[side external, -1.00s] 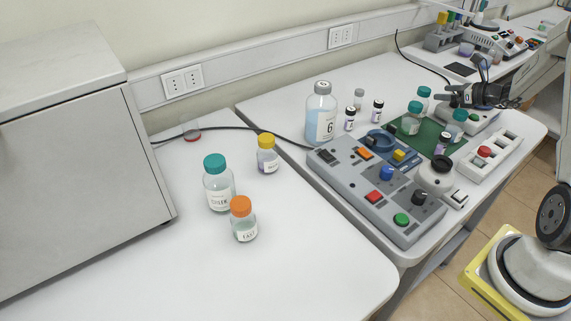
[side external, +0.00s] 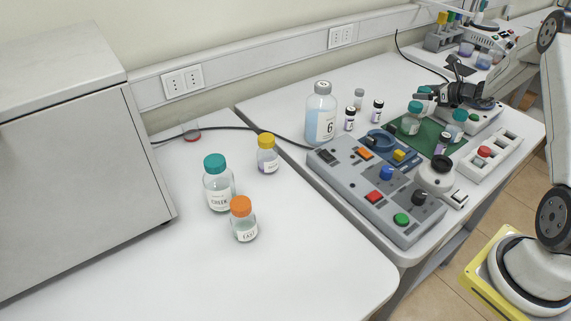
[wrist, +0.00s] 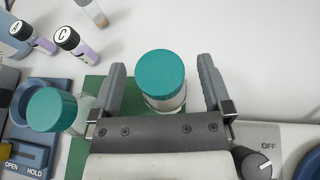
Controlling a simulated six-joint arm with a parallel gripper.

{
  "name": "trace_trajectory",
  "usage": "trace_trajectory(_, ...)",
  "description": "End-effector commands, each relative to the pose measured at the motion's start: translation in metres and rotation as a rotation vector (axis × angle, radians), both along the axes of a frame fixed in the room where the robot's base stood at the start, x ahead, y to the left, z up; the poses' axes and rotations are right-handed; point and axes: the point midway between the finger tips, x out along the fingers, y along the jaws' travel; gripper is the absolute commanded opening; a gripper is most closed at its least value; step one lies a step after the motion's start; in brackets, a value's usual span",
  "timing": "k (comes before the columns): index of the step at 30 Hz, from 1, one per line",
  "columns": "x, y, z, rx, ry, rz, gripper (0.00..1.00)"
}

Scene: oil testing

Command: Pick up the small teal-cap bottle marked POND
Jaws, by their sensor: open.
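Several small teal-cap bottles stand on and around the green mat (side external: 427,137). I cannot read POND on any of them. In the wrist view, one teal-cap bottle (wrist: 161,78) stands upright between the fingers of my gripper (wrist: 162,92), with a gap on each side. Its label is hidden from above. Another teal-cap bottle (wrist: 55,110) is left of the left finger. In the side view, my gripper (side external: 430,94) is at the rear teal-cap bottle and partly covers it. Other teal-cap bottles stand in front, at left (side external: 411,120) and right (side external: 455,127).
A grey control panel (side external: 350,183), a large bottle marked 6 (side external: 320,115) and small vials (side external: 377,111) stand nearby. A larger teal-cap bottle (side external: 219,188), an orange-cap bottle (side external: 243,222) and a yellow-cap bottle (side external: 267,156) stand on the left bench.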

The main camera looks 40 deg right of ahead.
Motion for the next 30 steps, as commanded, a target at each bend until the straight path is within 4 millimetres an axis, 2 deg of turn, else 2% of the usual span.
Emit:
trace_trajectory(4,0.0061,0.0010,-0.0031,0.000,0.001,0.000,1.00)
trace_trajectory(18,0.0062,0.0008,-0.0027,0.000,0.000,-0.001,1.00)
trace_trajectory(19,0.0062,0.0008,-0.0027,0.000,0.000,-0.001,0.97)
trace_trajectory(28,0.0061,0.0009,-0.0027,0.000,0.000,0.000,0.02)
trace_trajectory(30,0.0063,0.0006,-0.0019,-0.001,-0.001,-0.001,0.00)
